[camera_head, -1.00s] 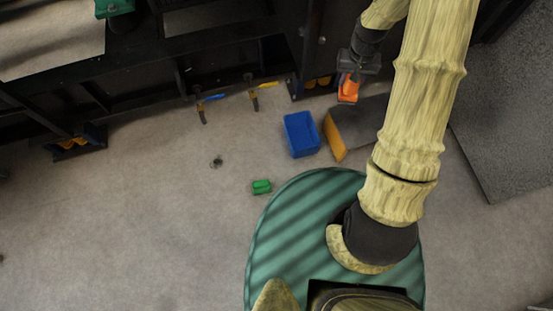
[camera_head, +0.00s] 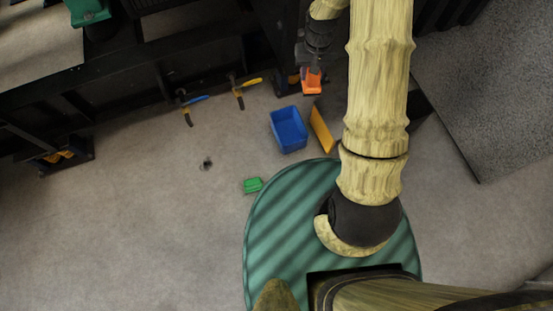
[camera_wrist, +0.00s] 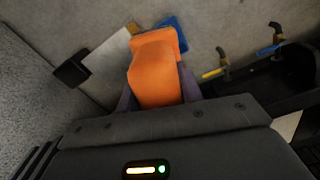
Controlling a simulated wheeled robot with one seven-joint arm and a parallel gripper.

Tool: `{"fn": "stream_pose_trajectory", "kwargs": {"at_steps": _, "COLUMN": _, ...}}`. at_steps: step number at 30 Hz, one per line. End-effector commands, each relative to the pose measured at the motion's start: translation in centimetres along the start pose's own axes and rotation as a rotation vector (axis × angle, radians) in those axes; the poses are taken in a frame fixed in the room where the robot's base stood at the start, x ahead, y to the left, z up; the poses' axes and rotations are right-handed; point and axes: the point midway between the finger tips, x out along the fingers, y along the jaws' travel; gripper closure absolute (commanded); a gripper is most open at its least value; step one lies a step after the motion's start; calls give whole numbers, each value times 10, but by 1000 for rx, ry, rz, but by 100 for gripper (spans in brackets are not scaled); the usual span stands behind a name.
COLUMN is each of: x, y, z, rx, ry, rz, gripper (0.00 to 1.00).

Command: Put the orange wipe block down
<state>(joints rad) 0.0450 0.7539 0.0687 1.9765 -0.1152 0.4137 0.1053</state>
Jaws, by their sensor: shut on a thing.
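The orange wipe block (camera_head: 312,82) is held in my gripper (camera_head: 308,68) in the head view, near the corner of the dark frame. In the wrist view the block (camera_wrist: 157,75) fills the space between the fingers of my gripper (camera_wrist: 155,92), which is shut on it. Grey floor shows beyond the block, so it appears to be held above the floor; the exact height is unclear. Part of the gripper is dark against the frame in the head view.
A green block (camera_head: 253,185) lies nearer. Yellow-handled (camera_head: 240,92) and blue-handled (camera_head: 187,107) tools are by the black frame (camera_head: 110,112). Open floor (camera_head: 130,215) is at left.

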Motion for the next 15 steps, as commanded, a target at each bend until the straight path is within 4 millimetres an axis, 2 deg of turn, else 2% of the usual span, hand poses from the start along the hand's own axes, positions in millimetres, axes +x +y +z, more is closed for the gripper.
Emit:
{"fn": "stream_pose_trajectory", "kwargs": {"at_steps": 1, "x": 18, "y": -4, "z": 2, "rx": -7, "ry": -2, "rz": -1, "gripper": 92}}
{"fn": "stream_pose_trajectory", "kwargs": {"at_steps": 15, "x": 175, "y": -44, "z": 21, "rx": -82, "ry": -5, "rz": -12, "gripper": 92}}
